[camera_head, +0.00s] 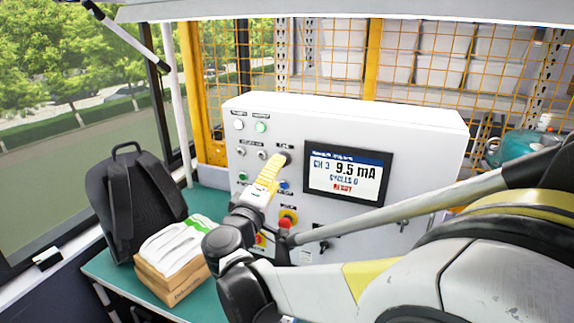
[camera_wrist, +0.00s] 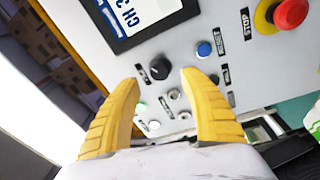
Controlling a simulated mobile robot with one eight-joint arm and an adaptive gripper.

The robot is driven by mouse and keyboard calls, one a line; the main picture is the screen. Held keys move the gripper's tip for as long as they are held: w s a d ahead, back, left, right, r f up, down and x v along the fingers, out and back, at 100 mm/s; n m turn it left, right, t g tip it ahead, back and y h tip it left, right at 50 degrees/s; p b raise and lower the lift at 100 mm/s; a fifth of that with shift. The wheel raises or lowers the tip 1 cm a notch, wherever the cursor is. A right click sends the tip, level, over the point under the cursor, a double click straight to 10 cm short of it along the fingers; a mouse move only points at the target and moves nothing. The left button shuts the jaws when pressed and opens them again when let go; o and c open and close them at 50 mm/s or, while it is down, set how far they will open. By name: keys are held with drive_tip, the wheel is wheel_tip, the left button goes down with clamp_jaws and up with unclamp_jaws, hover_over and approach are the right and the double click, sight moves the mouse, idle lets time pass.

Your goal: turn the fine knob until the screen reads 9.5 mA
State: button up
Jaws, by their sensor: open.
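The white control panel (camera_head: 430,135) carries a screen (camera_head: 345,174) that reads CH 3, 9.5 mA, CYCLES 0 and READY. A round black knob (camera_wrist: 160,68), which looks like the fine knob, sits on the panel left of the screen in the head view. Its label is too small to read. My gripper (camera_head: 276,161) has yellow fingers and points at the panel there, partly covering the knob. In the wrist view my gripper (camera_wrist: 159,78) is open and empty. The knob shows in the gap, slightly beyond the fingertips, and no finger visibly touches it.
A blue button (camera_wrist: 204,49) and a red stop button (camera_wrist: 290,12) on a yellow ring are near the knob. Small switches and lamps (camera_head: 261,127) crowd the panel's left side.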

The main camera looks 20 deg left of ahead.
drive_tip(key=s, duration=0.6)
drive_tip(key=shift+s+f, duration=0.3)
drive_tip(key=d+f+m+g+h+b, duration=0.15)
drive_tip(key=d+f+m+g, duration=0.25)
drive_tip(key=d, duration=1.1)
drive_tip(key=d+f+m+g+h+b, duration=0.1)
drive_tip(key=d+f+m+g+h, duration=0.2)
drive_tip(key=d, duration=1.2)
drive_tip(key=s+d+f+m+g+y+b, duration=0.1)
drive_tip(key=s+d+f+m, duration=0.3)
drive_tip(key=s, duration=0.5)
drive_tip(key=s+d+f+m+g+y+b, duration=0.1)
drive_tip(key=s+d+f+m+g+y, duration=0.2)
drive_tip(key=s, duration=0.6)
drive_tip(key=d+f+y, duration=0.1)
drive_tip(key=d+f, duration=0.1)
drive_tip(key=d, duration=0.1)
drive_tip(key=shift+s+d+f+m+g, duration=0.25)
drive_tip(key=shift+s+d+m+g, duration=0.1)
drive_tip(key=shift+d+m+g, duration=0.05)
